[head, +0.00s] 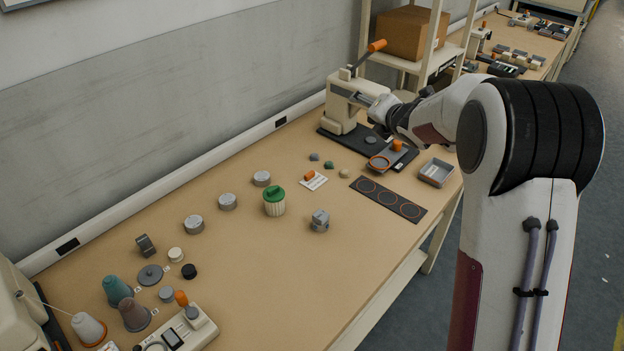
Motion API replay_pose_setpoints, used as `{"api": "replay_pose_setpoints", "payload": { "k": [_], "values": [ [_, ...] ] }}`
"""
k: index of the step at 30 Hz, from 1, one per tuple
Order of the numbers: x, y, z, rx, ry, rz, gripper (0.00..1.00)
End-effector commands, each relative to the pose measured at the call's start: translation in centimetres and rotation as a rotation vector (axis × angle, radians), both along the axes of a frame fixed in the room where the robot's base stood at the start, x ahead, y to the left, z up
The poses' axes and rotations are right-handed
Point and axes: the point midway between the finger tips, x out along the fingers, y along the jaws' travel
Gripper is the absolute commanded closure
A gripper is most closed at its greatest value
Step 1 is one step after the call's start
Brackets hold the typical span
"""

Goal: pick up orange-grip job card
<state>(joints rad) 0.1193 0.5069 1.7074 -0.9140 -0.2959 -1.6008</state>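The job card (317,184) is a small white card lying flat on the tan workbench, with an orange grip (309,175) at its upper left edge. It is in the middle of the bench in the head view, just right of a green-lidded jar. My gripper (380,130) is beyond and to the right of the card, in front of the lever press and above its dark base. It is well apart from the card. Its fingers are small and dark here, so I cannot tell whether they are open or shut.
The green-lidded jar (274,203) and a grey metal block (320,221) stand near the card. A dark mat with ringed spots (388,199) lies to the right. The lever press (343,103) stands behind. Bare bench (290,270) lies in front.

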Motion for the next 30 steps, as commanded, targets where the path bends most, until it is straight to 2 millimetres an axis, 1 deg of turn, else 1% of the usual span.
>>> {"api": "replay_pose_setpoints", "payload": {
  "k": [1, 6, 11, 15, 23, 27, 30],
  "values": [
    [0.7, 0.2, -1.1, -0.031, -0.006, 0.036, 0.28],
    [2.6, 1.5, -4.1, -0.146, -0.043, 0.176, 0.28],
    [3.9, 2.8, -7.2, -0.247, -0.081, 0.309, 0.28],
    [4.6, 4.0, -10.1, -0.329, -0.121, 0.426, 0.28],
    [4.9, 6.1, -15.9, -0.467, -0.209, 0.641, 0.28],
    [4.5, 7.3, -19.2, -0.530, -0.264, 0.754, 0.28],
    [4.1, 8.1, -21.1, -0.567, -0.303, 0.823, 0.28]
  ]
}}
